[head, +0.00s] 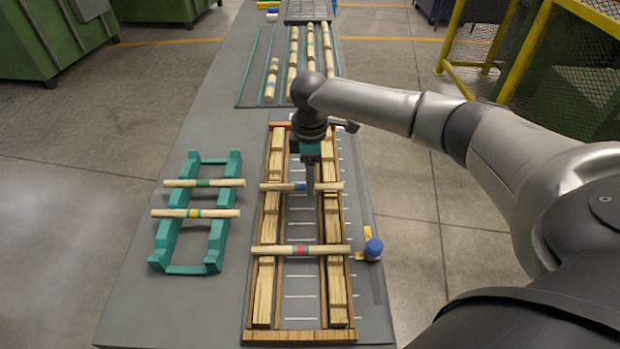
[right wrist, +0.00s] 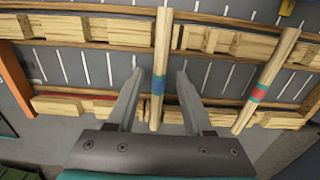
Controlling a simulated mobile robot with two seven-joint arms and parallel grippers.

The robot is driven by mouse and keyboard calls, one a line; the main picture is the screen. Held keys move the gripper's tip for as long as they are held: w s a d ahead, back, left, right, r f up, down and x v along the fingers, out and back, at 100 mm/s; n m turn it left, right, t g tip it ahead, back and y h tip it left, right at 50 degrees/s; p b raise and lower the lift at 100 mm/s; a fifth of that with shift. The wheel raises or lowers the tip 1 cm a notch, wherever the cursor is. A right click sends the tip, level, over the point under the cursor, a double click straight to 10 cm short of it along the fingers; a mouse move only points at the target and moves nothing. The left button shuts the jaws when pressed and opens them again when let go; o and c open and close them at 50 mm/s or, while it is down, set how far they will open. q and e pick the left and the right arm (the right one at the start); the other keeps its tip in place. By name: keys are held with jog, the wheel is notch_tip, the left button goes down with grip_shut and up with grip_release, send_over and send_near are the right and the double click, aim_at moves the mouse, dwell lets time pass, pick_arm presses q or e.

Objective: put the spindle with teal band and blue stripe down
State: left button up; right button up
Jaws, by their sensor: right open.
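The spindle with teal band and blue stripe (head: 328,186) lies crosswise over the two notched wooden rails of the wooden frame (head: 300,337). In the right wrist view this spindle (right wrist: 161,55) runs between the two fingers, with its blue stripe and teal band near the fingertips. My right gripper (right wrist: 158,82) is open, with a finger on each side of the spindle and a visible gap on both sides. In the head view my right gripper (head: 310,188) comes down over the spindle's middle and hides part of it. My left gripper is not in view.
A spindle with a red stripe (head: 270,251) lies across the same rails, nearer. A teal rack (head: 185,270) at left holds two spindles. A blue-capped object (head: 374,249) stands right of the frame. Several spindles lie in a far rack (head: 250,85).

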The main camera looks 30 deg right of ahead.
notch_tip(320, 180, up, 11)
jog(key=p, duration=0.2)
dwell(0.6)
